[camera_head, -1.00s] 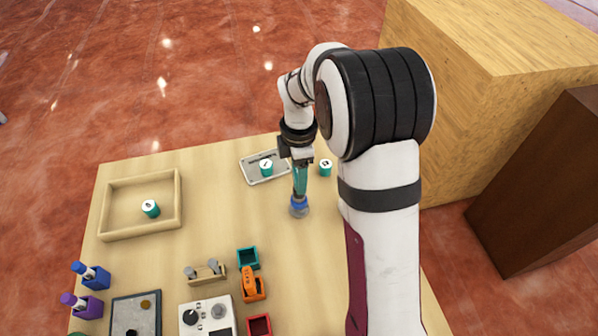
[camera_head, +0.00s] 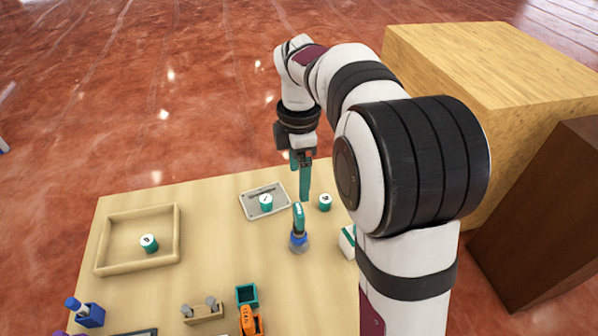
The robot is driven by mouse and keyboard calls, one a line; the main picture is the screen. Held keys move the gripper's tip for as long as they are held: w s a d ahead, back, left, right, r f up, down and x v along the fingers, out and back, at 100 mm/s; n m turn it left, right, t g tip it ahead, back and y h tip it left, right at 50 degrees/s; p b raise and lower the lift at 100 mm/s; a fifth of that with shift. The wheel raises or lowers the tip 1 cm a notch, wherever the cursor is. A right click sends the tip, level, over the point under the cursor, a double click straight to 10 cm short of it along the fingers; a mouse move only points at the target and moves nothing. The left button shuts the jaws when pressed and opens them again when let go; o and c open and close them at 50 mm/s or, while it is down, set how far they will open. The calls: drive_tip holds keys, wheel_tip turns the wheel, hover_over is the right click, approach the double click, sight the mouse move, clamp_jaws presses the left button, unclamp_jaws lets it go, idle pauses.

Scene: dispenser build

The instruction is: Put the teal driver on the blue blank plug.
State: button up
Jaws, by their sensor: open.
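The teal driver (camera_head: 298,217) stands about upright near the middle of the table, with nothing gripping it. Its lower end meets the blue blank plug (camera_head: 298,238), which sits on a round grey base on the tabletop. The driver hides the top of the plug, so how deep they fit cannot be seen. My gripper (camera_head: 299,182) is above and behind the driver, its teal fingers pointing down, open and empty.
A grey tray (camera_head: 281,211) with a white-topped teal cap stands behind the driver, and another such cap (camera_head: 325,202) is to its right. A wooden tray (camera_head: 178,226) is at left. A teal bin (camera_head: 246,296) and an orange item (camera_head: 249,319) are in front.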

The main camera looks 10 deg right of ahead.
drive_tip(key=s+a+f+m+y, duration=0.1)
drive_tip(key=s+a+m, duration=0.1)
drive_tip(key=s+m, duration=0.9)
drive_tip(key=s+a+f+m, duration=0.1)
drive_tip(key=s+a+m, duration=0.1)
drive_tip(key=s+m, duration=1)
drive_tip(key=s, duration=0.5)
drive_tip(key=shift+a+m+y, duration=0.25)
drive_tip(key=shift+m+y, duration=0.05)
drive_tip(key=shift+y, duration=0.1)
drive_tip(key=shift+s, duration=0.1)
